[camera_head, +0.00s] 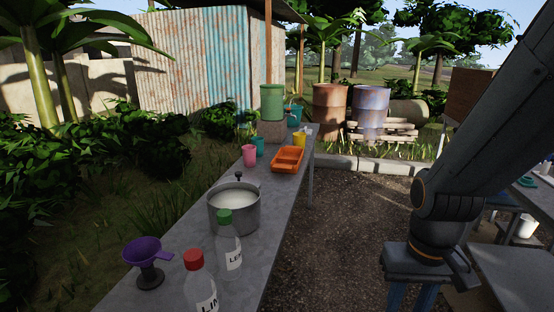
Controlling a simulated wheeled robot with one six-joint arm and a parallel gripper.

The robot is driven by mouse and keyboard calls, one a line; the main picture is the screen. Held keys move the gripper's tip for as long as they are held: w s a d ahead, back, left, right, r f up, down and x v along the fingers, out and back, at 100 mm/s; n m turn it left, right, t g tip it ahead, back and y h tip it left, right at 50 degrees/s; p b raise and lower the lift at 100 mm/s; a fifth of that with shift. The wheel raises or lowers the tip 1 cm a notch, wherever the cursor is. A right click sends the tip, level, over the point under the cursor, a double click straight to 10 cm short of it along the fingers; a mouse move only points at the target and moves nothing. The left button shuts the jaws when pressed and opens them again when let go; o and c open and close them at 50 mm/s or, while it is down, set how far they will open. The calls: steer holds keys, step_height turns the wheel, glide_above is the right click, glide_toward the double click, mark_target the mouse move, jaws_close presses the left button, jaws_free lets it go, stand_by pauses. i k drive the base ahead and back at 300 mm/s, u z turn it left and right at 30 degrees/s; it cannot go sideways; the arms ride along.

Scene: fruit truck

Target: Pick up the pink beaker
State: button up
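The pink beaker (249,155) stands upright on the long grey table, near its left edge in the middle distance. A teal cup (257,145) stands just behind it to the right. My gripper (412,298) hangs pointing down at the lower right, off the table's right side and well apart from the beaker. Its two blue fingers are spread, with a gap between them. The fingertips are cut off by the bottom edge of the picture, and I see nothing held.
On the table (178,238) are an orange tray (287,160), a yellow cup (299,140), a metal pot (234,215), a purple funnel (148,252) and two bottles, green-capped (229,245) and red-capped (200,285). A green container (271,100) stands at the far end. Gravel ground lies clear right of the table.

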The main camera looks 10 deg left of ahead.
mark_target(248, 151)
steer(key=i, duration=3.2)
steer(key=u, duration=2.7)
